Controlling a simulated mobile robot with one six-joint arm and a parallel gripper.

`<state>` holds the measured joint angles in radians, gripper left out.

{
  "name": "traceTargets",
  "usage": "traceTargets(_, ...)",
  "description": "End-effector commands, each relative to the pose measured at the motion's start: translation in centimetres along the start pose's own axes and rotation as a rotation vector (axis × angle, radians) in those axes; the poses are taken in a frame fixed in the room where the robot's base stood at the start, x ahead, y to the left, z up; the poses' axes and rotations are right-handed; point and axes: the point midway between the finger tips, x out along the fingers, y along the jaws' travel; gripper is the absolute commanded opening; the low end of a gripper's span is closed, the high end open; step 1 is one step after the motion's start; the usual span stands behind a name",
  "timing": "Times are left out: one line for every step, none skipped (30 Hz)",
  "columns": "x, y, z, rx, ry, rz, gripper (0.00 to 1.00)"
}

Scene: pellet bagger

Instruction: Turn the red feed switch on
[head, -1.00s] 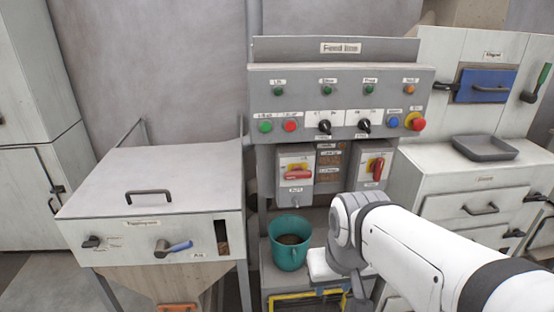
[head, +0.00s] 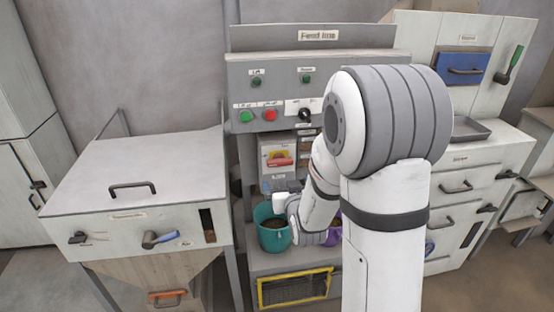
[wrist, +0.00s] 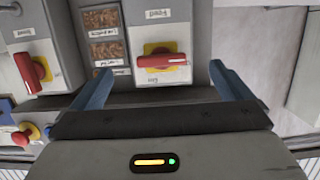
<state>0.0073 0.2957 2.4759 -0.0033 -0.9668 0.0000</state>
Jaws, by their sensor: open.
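A red rotary switch handle (wrist: 163,62) on a yellow plate lies horizontal in the wrist view, with a white mark at its right end. Its label appears to read "Feed". It also shows in the head view, on the left box under the panel (head: 280,160). My gripper (wrist: 160,70) is open, with its two blue-grey fingers on either side of the switch. I see no contact with the handle, but the depth gap is hard to judge. A second red switch (wrist: 30,70) stands at the left of the wrist view; my arm hides it in the head view.
A teal bucket (head: 273,233) stands on the shelf below the switch, close to my wrist. The panel (head: 262,85) with lamps and buttons overhangs above. A red emergency button (wrist: 27,133) is at the wrist view's lower left. A hopper cabinet (head: 150,180) stands left.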

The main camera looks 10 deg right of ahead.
Motion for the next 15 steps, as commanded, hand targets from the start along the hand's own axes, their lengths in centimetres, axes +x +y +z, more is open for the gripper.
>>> traceTargets(0.4,0.0,0.1,0.0,0.045,0.0,0.98)
traceTargets(0.6,0.0,0.0,0.001,0.076,0.0,0.98)
traceTargets(0.7,0.0,-0.2,0.001,0.113,-0.001,0.98)
traceTargets(0.8,0.0,-0.2,0.001,0.136,-0.001,0.98)
traceTargets(0.8,0.0,-0.3,0.001,0.157,-0.001,0.98)
traceTargets(0.9,0.0,-0.4,0.001,0.181,-0.001,0.98)
traceTargets(0.9,0.0,-0.5,0.001,0.195,-0.001,0.98)
traceTargets(0.9,0.0,-0.5,0.001,0.207,-0.001,0.98)
traceTargets(1.0,0.0,-0.6,0.001,0.22,-0.001,0.98)
traceTargets(1.1,0.0,-0.7,0.001,0.226,-0.001,0.98)
traceTargets(1.3,0.0,-0.8,0.001,0.231,-0.001,0.98)
traceTargets(1.6,-0.1,-0.9,0.001,0.234,-0.001,0.98)
traceTargets(1.9,-0.1,-1.0,0.001,0.235,-0.001,0.98)
traceTargets(2.3,-0.1,-1.2,0.001,0.235,-0.001,0.98)
traceTargets(2.9,-0.1,-1.4,0.001,0.236,-0.002,0.98)
